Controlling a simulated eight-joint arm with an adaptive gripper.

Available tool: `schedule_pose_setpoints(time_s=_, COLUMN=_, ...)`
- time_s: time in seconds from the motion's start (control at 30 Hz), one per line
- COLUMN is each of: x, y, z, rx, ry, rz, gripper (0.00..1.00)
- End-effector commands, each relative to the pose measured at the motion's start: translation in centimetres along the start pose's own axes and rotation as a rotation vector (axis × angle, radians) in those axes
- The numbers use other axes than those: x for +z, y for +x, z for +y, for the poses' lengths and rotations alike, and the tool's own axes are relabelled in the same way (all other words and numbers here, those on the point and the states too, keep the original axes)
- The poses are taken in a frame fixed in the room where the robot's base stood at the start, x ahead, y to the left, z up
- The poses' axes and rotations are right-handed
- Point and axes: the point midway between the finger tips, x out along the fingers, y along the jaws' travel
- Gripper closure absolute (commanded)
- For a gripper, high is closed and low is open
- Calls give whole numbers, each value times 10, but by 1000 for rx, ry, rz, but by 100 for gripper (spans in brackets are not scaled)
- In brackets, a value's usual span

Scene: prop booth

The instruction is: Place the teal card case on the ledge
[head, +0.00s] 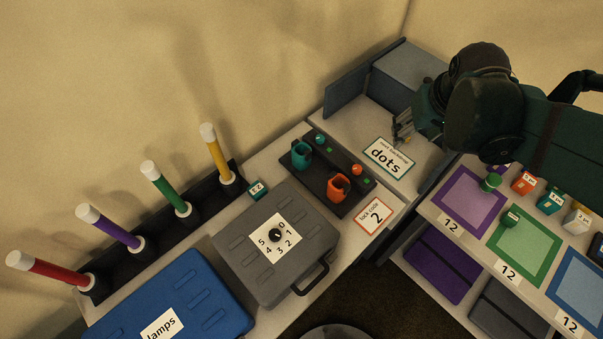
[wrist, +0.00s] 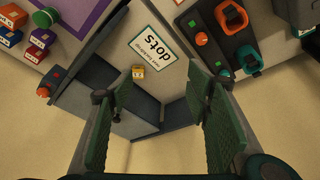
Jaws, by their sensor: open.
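A teal edge, probably the same case, shows at the right in the wrist view (wrist: 304,31). Another labelled teal block (head: 551,203) stands on the right-hand shelf; I cannot tell for certain which is the card case. My gripper (head: 401,128) is open and empty above the back counter, near the "dots" card (head: 388,158). Its fingers (wrist: 160,85) are wide apart in the wrist view. A raised grey block (head: 388,76) stands in the back corner; I cannot confirm the ledge.
A grey case (head: 230,243) and blue case (head: 205,290) fill the front counter. Coloured rods (head: 165,188) stand at left. A yellow piece (wrist: 138,72) lies near the card.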

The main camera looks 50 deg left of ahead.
Motion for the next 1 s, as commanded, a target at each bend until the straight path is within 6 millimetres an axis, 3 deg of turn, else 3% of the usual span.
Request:
schedule_pose_setpoints(time_s=0.2, x=-29, y=27, z=-54, rx=-33, ry=-101, rz=-29, gripper=51)
schedule_pose_setpoints(time_s=0.5, x=-55, y=66, z=-133, rx=-74, ry=-238, rz=-68, gripper=51)
schedule_pose_setpoints(time_s=1.0, x=-68, y=133, z=-280, rx=-133, ry=-471, rz=-131, gripper=51)
